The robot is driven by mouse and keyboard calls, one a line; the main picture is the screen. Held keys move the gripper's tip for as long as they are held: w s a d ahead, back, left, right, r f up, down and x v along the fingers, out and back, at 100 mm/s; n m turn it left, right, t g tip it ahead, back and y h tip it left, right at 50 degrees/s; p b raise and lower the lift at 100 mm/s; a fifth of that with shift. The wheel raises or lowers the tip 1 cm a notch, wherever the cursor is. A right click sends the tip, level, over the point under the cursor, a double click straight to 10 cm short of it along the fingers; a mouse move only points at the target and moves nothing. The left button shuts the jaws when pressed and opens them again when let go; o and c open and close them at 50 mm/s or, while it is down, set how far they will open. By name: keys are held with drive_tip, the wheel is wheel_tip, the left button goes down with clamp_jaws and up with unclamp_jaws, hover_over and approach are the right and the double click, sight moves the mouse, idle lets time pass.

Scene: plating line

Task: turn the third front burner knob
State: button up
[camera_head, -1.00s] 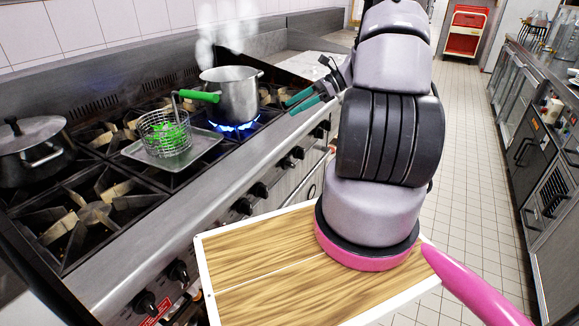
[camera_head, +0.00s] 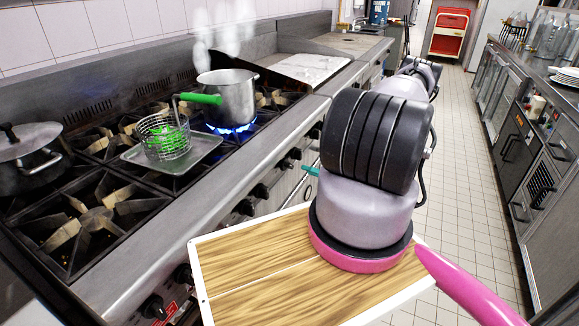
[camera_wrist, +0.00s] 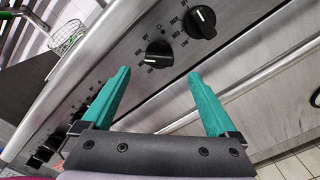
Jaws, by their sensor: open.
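The stove's front panel (camera_head: 222,222) carries a row of black knobs, including a near knob (camera_head: 153,307), one further along (camera_head: 245,207) and a far one (camera_head: 295,153). In the wrist view, a black knob with a white pointer line (camera_wrist: 158,53) shows between and just beyond the fingertips of my gripper (camera_wrist: 158,73). A second knob (camera_wrist: 200,22) is up and right of it. The teal fingers are apart, empty and not visibly touching a knob. In the head view, only a teal fingertip (camera_head: 311,171) shows past my arm. I cannot tell which knob is the third.
A steel pot (camera_head: 228,97) steams over a blue flame. A wire basket with green contents (camera_head: 165,137) stands on a metal tray (camera_head: 205,147). A lidded pot (camera_head: 30,165) sits at left. An oven handle bar (camera_wrist: 285,70) runs below the panel. The aisle floor (camera_head: 460,150) is clear.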

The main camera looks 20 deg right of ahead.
sight(292, 166)
drive_tip(key=x, duration=0.9)
drive_tip(key=shift+w+a, duration=0.1)
drive_tip(key=shift+a, duration=0.05)
drive_tip(key=shift+c, duration=0.3)
drive_tip(key=c, duration=1.2)
drive_tip(key=shift+c, duration=0.2)
